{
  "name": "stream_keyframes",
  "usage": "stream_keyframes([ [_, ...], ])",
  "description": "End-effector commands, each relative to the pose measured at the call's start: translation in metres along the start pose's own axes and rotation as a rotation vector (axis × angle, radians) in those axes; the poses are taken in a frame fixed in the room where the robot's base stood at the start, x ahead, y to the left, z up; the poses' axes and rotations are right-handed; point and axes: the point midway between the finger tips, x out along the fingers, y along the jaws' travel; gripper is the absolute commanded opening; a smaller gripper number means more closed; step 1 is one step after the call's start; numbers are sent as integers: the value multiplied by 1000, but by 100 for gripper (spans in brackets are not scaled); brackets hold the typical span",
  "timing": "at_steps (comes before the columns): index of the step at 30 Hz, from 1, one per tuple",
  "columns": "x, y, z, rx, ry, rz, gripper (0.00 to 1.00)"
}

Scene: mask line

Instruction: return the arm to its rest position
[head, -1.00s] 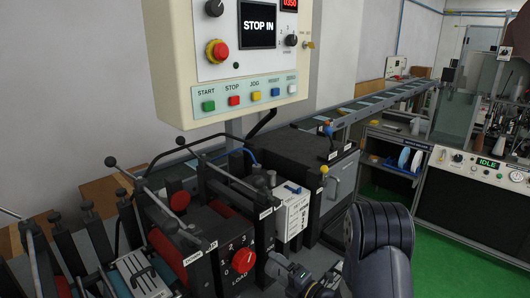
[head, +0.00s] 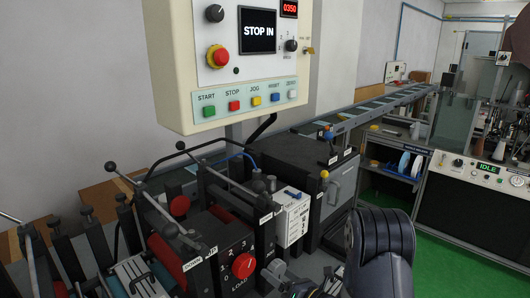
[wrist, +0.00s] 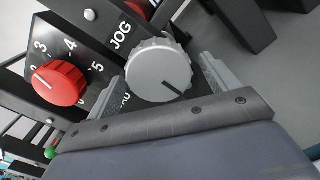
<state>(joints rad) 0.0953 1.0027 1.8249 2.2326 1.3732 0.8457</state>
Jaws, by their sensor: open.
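My gripper (wrist: 160,75) is open in the wrist view, with one grey finger on each side of a round grey knob (wrist: 158,68). The knob has a dark pointer line and sits beside the letters JOG. I cannot tell whether the fingers touch it. A red knob (wrist: 60,83) on a numbered dial is to its left; it also shows in the head view (head: 243,265). My dark arm link stands at the bottom middle of the head view, right of the machine. My gripper is mostly cut off there by the bottom edge.
A cream control box (head: 181,60) reading STOP IN hangs above the machine. A bench reading IDLE (head: 470,210) is at right. Green floor (head: 440,239) is open between.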

Motion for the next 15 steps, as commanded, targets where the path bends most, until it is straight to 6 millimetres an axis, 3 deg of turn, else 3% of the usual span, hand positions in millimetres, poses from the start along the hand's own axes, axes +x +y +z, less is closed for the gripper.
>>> stream_keyframes([
  [15,0,0,2,-387,-1,0,83],
])
